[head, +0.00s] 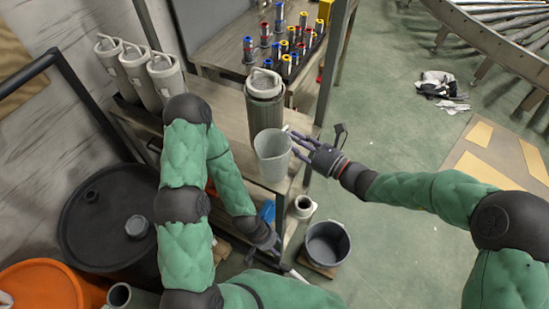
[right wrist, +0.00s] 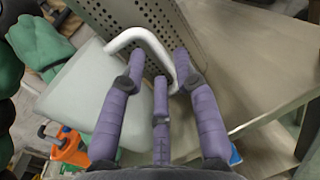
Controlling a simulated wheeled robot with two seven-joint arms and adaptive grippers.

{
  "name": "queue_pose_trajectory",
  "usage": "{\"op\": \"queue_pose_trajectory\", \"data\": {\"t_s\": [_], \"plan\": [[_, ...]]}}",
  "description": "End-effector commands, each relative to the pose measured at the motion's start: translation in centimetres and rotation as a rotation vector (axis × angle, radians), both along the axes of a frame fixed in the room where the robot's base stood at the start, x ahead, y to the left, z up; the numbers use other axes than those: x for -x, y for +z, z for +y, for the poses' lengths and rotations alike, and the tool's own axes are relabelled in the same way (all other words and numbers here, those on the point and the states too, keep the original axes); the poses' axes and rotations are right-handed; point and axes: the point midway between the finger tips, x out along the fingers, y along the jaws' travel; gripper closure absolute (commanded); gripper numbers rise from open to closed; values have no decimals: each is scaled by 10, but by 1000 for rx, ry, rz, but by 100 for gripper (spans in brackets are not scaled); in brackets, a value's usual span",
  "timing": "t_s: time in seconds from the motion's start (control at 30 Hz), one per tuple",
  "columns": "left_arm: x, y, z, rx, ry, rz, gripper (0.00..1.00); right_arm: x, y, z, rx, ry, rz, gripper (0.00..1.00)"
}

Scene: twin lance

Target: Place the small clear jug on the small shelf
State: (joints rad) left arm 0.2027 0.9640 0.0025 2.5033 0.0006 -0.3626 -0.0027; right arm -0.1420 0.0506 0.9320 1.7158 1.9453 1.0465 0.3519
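The small clear jug (head: 272,158) is upright over the near end of the small wooden shelf (head: 222,103); I cannot tell whether its base touches the wood. In the right wrist view the jug (right wrist: 82,92) is pale and cloudy, with a white handle (right wrist: 150,38). My right gripper (head: 298,143) is at the jug's right, handle side. Its purple fingers (right wrist: 162,72) are spread, with the handle between and behind them; no firm grip shows. My left gripper (head: 272,246) is low, below the shelf's near end, dark and small, its fingers unclear.
A tall perforated grey canister (head: 265,105) stands just behind the jug. Several grey canisters (head: 137,70) line the shelf's left side. A black barrel (head: 108,215) is at left, and a grey bucket (head: 327,243) is on the floor. Open floor (head: 395,150) lies at right.

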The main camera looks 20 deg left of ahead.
Motion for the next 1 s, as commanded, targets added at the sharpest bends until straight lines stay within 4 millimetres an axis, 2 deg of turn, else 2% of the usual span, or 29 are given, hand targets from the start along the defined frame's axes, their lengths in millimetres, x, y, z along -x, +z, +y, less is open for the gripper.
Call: {"op": "queue_pose_trajectory", "data": {"t_s": [0.1, 0.37, 0.47, 0.5, 0.83, 1.0], "plan": [[0, -4, 0, 0, 0, 0, 60, -4, -1, 9, 0, 0, -1, 70], [0, -3, 0, 0, 0, 0, 60, -5, 1, 10, 0, -1, 0, 70], [0, -3, 0, 0, 0, 0, 60, -5, 1, 10, 0, -1, 0, 98], [0, -3, 0, 0, 0, 0, 60, -4, 0, 10, 0, -1, 0, 100], [0, -3, 0, 0, 0, 0, 60, -4, 1, 10, 0, -1, 0, 100], [0, 1, 0, 0, 0, 0, 60, -5, 8, 10, 0, -1, -1, 100]]}}
